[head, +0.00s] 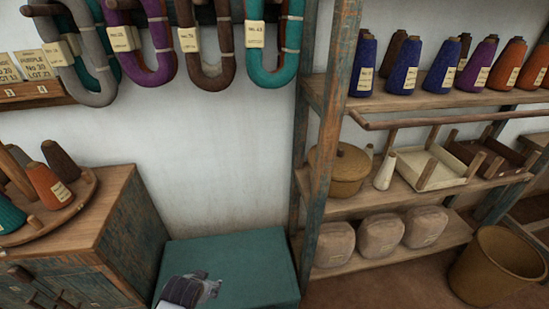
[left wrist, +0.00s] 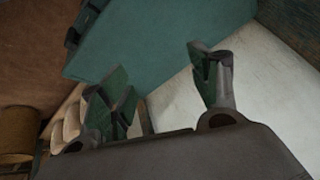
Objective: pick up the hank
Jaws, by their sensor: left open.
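Several thick looped hanks hang from a wall rail at the upper left of the head view: a grey hank (head: 92,60), a purple hank (head: 150,60), a brown hank (head: 208,65) and a teal hank (head: 272,65), with paper tags. Another teal one is partly hidden behind the grey. My left gripper (head: 207,287) is low in front of the teal chest, well below the hanks. In the left wrist view its two green-padded fingers (left wrist: 165,85) are spread, with nothing between them. My right gripper is not in view.
A teal chest (head: 235,250) stands below the hanks; it also shows in the left wrist view (left wrist: 150,40). A wooden cabinet (head: 125,225) with cones is at left. A shelf post (head: 325,130) and shelves with cones, pot and bags are at right, beside a bin (head: 495,265).

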